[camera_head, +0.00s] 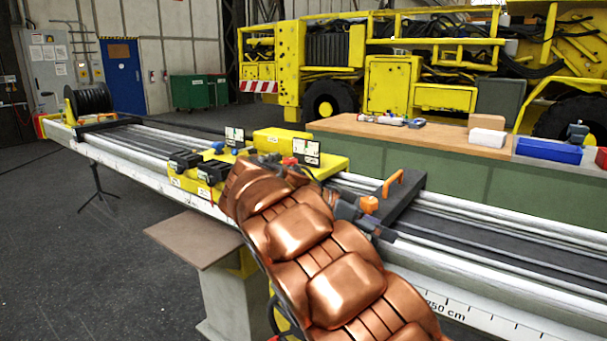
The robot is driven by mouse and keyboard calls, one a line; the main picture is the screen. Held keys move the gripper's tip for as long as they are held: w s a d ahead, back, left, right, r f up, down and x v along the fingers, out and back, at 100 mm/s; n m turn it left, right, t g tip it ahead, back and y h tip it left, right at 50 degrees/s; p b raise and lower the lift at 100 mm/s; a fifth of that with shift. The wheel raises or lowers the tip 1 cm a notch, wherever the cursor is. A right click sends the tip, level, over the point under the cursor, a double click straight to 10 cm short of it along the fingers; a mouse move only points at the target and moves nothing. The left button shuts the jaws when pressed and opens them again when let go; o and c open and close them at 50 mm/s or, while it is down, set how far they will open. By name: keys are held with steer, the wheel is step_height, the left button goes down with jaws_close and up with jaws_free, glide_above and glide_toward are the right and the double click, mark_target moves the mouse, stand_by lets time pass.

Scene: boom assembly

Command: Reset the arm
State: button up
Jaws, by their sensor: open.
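My copper-coloured arm (335,285) rises from the bottom right and bends over the middle of the long boom (480,240). My gripper (372,220), dark, shows partly from behind the arm, over the boom's rails and just left of a black plate with an orange handle (393,184). It is open, and I see nothing held in it. A small orange block (369,204) is beside it; I cannot tell whether they touch. The arm hides part of the boom and of the yellow carriage (330,165).
A green-sided workbench (400,166) with boxes and a blue bin (548,151) stands behind the boom. A brown board (196,239) juts out in front. A black cable reel (90,99) sits at the far left end. The floor at left is mostly clear.

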steer(key=s+d+f+n+g+y, duration=0.2)
steer(key=s+d+f+n+y, duration=0.15)
steer(key=s+d, duration=0.4)
steer(key=s+d+f+n+g+y, duration=0.1)
steer(key=s+d+f+n+y, duration=0.2)
steer(key=s, duration=0.8)
steer(key=s+a+f+n+y, duration=0.35)
steer(key=s+f, duration=0.25)
steer(key=s, duration=0.5)
steer(key=s+a+f+n+y, duration=0.35)
steer(key=s+f, duration=0.25)
steer(key=s, duration=0.5)
steer(key=s+a+p+v, duration=0.1)
steer(key=a+p+v, duration=0.1)
steer(key=p+v, duration=1.3)
steer(key=shift+s+r+n+h, duration=0.35)
steer(key=shift+r+n, duration=0.1)
steer(key=shift+r, duration=0.4)
